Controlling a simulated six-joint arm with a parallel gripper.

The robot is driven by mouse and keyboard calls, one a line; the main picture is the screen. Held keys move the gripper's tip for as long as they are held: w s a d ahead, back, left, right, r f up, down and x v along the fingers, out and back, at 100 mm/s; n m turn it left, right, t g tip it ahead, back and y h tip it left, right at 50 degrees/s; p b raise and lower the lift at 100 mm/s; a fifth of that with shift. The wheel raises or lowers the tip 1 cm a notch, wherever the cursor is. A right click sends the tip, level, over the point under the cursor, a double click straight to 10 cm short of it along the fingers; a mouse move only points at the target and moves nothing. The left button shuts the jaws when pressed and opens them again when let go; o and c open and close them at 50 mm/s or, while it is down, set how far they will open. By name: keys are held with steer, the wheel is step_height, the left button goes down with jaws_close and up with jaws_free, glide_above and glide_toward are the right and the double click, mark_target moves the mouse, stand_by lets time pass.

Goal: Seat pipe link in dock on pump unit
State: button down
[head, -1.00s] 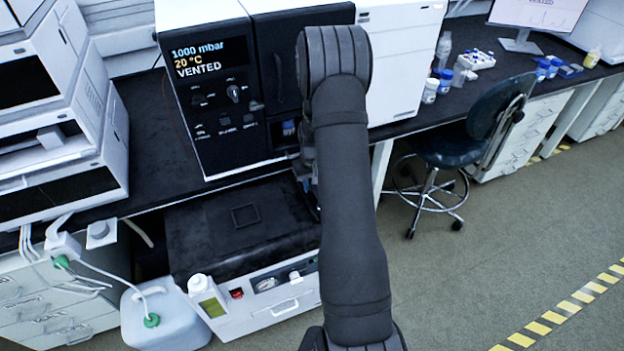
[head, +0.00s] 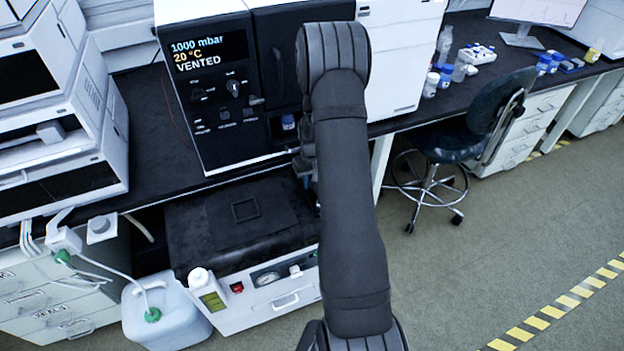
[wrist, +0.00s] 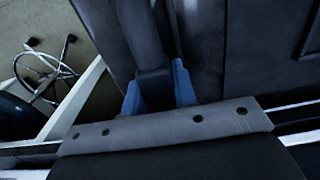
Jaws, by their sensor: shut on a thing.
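The pump unit (head: 175,235) is the low box with a black top and white front under the bench edge. A square outline (head: 246,209) marks its top; I cannot tell whether this is the dock. My gripper shows in the wrist view (wrist: 158,88), with its blue fingers shut on a dark pipe link (wrist: 140,35). The link runs away from the fingers, over or beside the pump unit's dark top (wrist: 245,60). Its far end is out of frame, so contact with a dock cannot be seen. In the head view my arm hides the link and most of my gripper.
The instrument with the "VENTED" display (head: 215,90) stands on the bench just behind the pump unit. A white jug (head: 165,315) stands at its left. A bottle (head: 207,288) is at its front left corner. A chair (head: 460,140) and open floor lie right.

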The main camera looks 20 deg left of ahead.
steer(key=c, duration=1.1)
jaws_free()
steer(key=shift+f, duration=0.1)
step_height(320, 180, up, 18)
steer(key=shift+f, duration=0.25)
step_height(320, 180, down, 18)
steer(key=shift+r, duration=0.25)
steer(key=shift+r, duration=0.1)
